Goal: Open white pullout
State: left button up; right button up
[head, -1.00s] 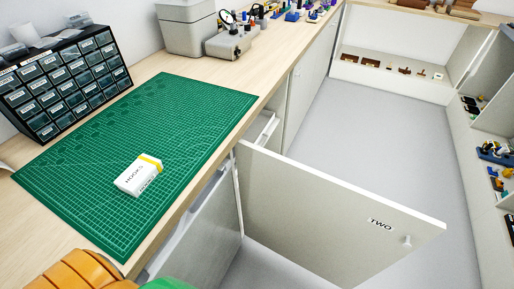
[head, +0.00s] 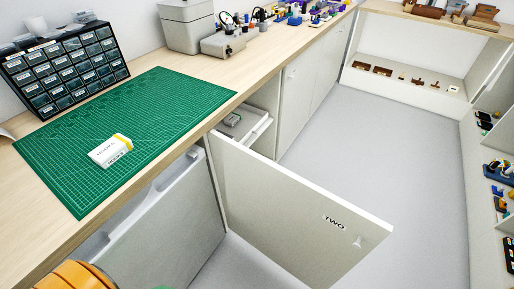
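A white cabinet door marked TWO (head: 300,215) stands swung open below the bench, its small knob near the free edge. Behind it, a white pullout (head: 245,130) shows inside the open cabinet under the worktop, with a small grey item in it. How far the pullout is drawn out is hard to tell, as the door hides part of it. Another white front (head: 165,220) with a recessed top edge is under the bench, left of the door. Neither gripper is in view. An orange rounded part of mine shows at the bottom left.
A green cutting mat (head: 165,115) lies on the wooden bench with a white-and-yellow box (head: 108,151) on it. A black drawer organiser (head: 65,72) stands at the back left. The grey floor (head: 345,125) right of the open door is clear, with shelves along the right.

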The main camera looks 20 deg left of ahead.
aim_at(252, 118)
jog(key=i+l+u, duration=0.15)
jog(key=l+u, duration=0.15)
jog(key=l, duration=0.6)
jog(key=i+l+u, duration=0.1)
jog(key=l+u, duration=0.2)
jog(key=l, duration=0.65)
jog(key=i+l+u, duration=0.15)
jog(key=i+l, duration=0.15)
jog(key=i+l+u, duration=0.2)
jog(key=l, duration=0.25)
jog(key=i+l+u, duration=0.15)
jog(key=i+l, duration=0.25)
jog(key=i+l+u, duration=0.1)
jog(key=i+u, duration=0.2)
jog(key=i, duration=0.3)
jog(key=i+l+u, duration=0.25)
jog(key=i, duration=0.3)
